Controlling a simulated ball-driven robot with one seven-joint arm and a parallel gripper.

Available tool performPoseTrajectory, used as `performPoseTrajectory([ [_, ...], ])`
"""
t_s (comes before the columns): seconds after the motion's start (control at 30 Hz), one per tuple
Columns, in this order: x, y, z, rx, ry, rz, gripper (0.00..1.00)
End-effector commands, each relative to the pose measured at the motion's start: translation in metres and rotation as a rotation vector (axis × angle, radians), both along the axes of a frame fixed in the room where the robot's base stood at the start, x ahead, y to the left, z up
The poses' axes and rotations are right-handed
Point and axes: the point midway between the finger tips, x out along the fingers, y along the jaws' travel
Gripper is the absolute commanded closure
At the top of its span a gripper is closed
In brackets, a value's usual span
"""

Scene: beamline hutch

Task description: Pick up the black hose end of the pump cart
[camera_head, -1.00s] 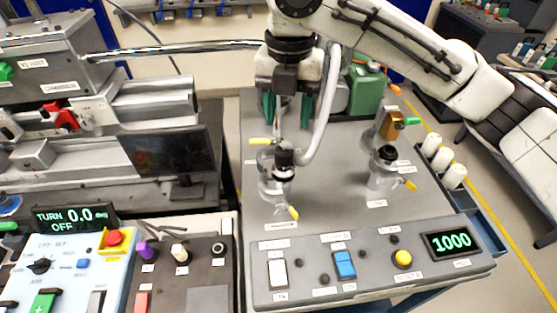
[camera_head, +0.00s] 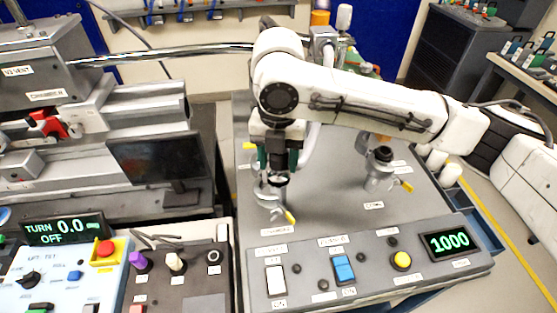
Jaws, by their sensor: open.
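My gripper (camera_head: 278,170) points down over the left metal port (camera_head: 268,199) of the pump cart (camera_head: 330,205). Its green fingers are open, one on each side of the black hose end (camera_head: 279,180). Only a little of the black end shows between and below the fingers; I cannot tell whether they touch it. The pale hose (camera_head: 312,138) is mostly hidden behind my arm. The right port (camera_head: 376,178) carries another black fitting (camera_head: 383,154) on top and stands clear of my gripper.
Yellow-handled valves (camera_head: 290,217) stick out beside the ports. The cart's front panel has switches, a yellow button (camera_head: 402,260) and a display (camera_head: 449,243) reading 1000. A dark screen (camera_head: 158,159) and machine stand at left.

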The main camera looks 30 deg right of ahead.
Motion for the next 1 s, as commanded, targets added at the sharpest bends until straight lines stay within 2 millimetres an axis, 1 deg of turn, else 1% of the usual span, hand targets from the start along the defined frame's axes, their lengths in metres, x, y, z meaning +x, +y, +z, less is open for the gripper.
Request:
performPoseTrajectory([
  [0.1, -0.0003, 0.0000, -0.0089, -0.001, 0.001, 0.000, 0.48],
  [0.33, 0.0000, 0.0001, -0.0103, 0.000, 0.000, 0.001, 0.48],
  [0.37, 0.0000, 0.0001, -0.0103, 0.000, 0.000, 0.001, 0.50],
  [0.83, -0.0001, 0.0002, -0.0101, 0.000, 0.000, 0.001, 0.95],
  [0.87, -0.0001, 0.0002, -0.0101, 0.000, 0.000, 0.001, 0.97],
  [1.0, -0.0001, 0.0002, -0.0099, 0.000, 0.000, 0.001, 0.97],
])
